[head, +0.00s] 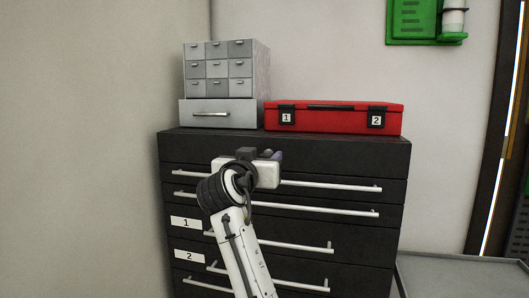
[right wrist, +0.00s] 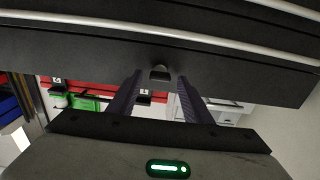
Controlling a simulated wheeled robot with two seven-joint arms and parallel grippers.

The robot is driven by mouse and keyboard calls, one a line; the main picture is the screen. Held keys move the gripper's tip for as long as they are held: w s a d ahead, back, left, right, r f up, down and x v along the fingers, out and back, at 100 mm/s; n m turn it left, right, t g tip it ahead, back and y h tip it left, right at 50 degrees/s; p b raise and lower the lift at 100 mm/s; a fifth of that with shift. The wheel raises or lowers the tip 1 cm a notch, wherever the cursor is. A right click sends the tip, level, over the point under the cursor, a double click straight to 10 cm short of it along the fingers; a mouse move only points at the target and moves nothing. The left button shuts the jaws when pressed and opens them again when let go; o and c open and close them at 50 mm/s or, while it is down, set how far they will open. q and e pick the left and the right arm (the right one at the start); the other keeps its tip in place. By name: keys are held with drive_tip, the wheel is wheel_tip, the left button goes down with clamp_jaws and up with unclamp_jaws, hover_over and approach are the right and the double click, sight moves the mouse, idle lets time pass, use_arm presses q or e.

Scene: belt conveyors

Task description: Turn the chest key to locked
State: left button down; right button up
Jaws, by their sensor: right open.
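The black tool chest (head: 330,148) stands against the wall in the head view, its drawers shut. In the right wrist view the chest (right wrist: 80,42) fills the top of the picture, turned over. The small dark key (right wrist: 160,73) sticks out of the chest's upper front strip. My right gripper (head: 262,155) is in front of that strip in the head view and hides the key there. In the right wrist view the right gripper (right wrist: 158,77) is open, its fingertips apart on either side of the key. I cannot tell which setting the key has. My left gripper is not in view.
A red case (head: 335,118) and a grey small-drawer cabinet (head: 218,85) stand on the chest. Long drawer handles (head: 310,210) stick out below my gripper. A grey table (head: 465,275) is at the lower right, and a green holder (head: 408,28) hangs on the wall.

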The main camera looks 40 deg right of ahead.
drive_tip(key=shift+w+d, duration=0.4)
drive_tip(key=shift+d, duration=0.1)
drive_tip(key=c, duration=1.1)
drive_tip(key=shift+o, duration=0.2)
